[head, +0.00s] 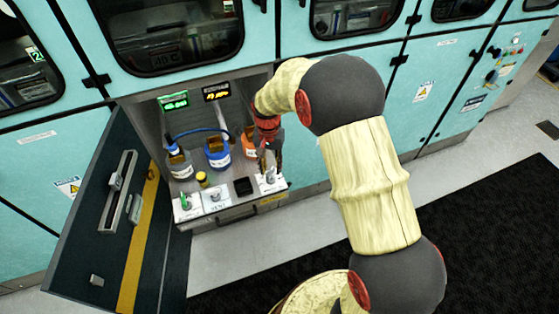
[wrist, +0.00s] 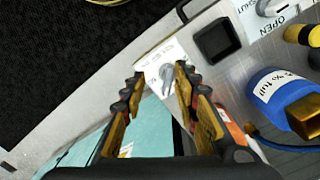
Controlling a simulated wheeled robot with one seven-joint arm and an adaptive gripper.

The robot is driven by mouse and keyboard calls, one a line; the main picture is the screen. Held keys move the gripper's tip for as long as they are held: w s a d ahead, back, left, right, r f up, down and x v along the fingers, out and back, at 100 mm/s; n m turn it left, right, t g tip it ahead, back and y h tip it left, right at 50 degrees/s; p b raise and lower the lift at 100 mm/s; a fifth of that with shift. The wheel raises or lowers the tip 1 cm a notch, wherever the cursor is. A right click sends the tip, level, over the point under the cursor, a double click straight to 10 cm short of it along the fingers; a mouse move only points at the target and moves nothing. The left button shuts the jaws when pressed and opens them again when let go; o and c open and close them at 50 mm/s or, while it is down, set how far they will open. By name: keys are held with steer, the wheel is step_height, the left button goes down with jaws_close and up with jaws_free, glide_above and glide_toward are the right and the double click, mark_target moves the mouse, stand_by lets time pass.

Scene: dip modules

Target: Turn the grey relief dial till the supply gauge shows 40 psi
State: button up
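The grey relief dial (wrist: 167,78) stands on a white label plate and shows between my fingertips in the wrist view. In the head view the grey dial (head: 270,176) is at the right end of the cabinet's front ledge. My gripper (wrist: 158,80) is open, with one finger each side of the dial; the dial looks nearer the right finger. I cannot tell whether they touch. In the head view my gripper (head: 268,158) points down at this dial. A green display (head: 173,101) and an amber display (head: 217,92) are lit on the back wall; their digits are too small to read.
A black square (head: 243,187), a yellow-capped piece (head: 202,179), another grey knob (head: 215,195) and a green knob (head: 185,202) are left of the dial. The dark cabinet door (head: 95,215) hangs open at left.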

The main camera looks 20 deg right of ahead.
mark_target(270, 172)
steer(key=w, duration=0.1)
steer(key=w+r, duration=0.1)
steer(key=w+m, duration=0.1)
steer(key=shift+d+r+t, duration=0.3)
steer(key=shift+d, duration=0.1)
steer(key=shift+s+m, duration=0.1)
steer(key=shift+m, duration=0.2)
steer(key=shift+s+a, duration=0.1)
steer(key=shift+a, duration=0.05)
steer(key=shift+f+m, duration=0.1)
steer(key=shift+m, duration=0.2)
step_height(270, 172, down, 8)
steer(key=b, duration=0.2)
steer(key=shift+r+b, duration=0.25)
steer(key=shift+b, duration=0.15)
steer(key=shift+c, duration=1.4)
jaws_close()
